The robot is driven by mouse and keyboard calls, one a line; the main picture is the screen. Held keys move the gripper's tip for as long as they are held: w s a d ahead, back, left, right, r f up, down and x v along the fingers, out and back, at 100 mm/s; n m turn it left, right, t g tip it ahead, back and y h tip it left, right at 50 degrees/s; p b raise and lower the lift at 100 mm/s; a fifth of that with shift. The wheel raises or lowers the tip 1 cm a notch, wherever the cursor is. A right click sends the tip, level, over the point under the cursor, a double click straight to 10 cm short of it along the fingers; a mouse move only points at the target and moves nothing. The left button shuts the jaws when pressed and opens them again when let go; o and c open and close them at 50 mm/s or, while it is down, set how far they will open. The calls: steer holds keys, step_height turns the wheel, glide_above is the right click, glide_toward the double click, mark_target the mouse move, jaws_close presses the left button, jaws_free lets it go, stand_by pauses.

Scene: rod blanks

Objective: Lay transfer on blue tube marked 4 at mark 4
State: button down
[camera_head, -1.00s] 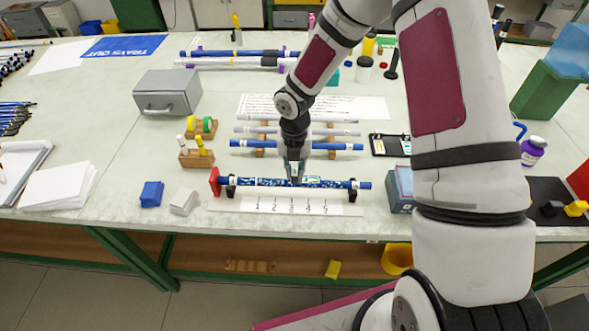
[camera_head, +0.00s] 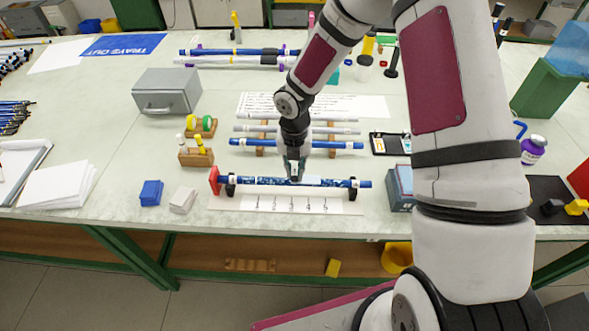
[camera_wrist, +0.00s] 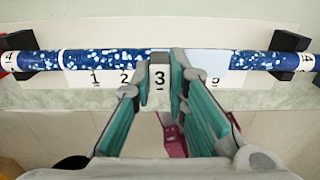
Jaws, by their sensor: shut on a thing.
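The blue tube (camera_head: 260,181) lies level on two black supports. The wrist view shows the blue tube (camera_wrist: 105,60) with white speckles and a white band marked 4 at each end. My gripper (camera_wrist: 160,65) is just above the tube's middle, shut on a small grey-white block (camera_wrist: 159,75) marked 3. My gripper (camera_head: 294,176) hides part of the tube in the head view.
A red end stop (camera_head: 214,181) stands at the tube's left end. A rack with a plain blue tube (camera_head: 345,145) is behind. A grey-blue box (camera_head: 400,188) is close on the right. Blue (camera_head: 151,193) and white (camera_head: 183,201) blocks sit at front left.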

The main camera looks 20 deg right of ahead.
steer(key=shift+r+p, duration=1.1)
steer(key=shift+r, duration=2.4)
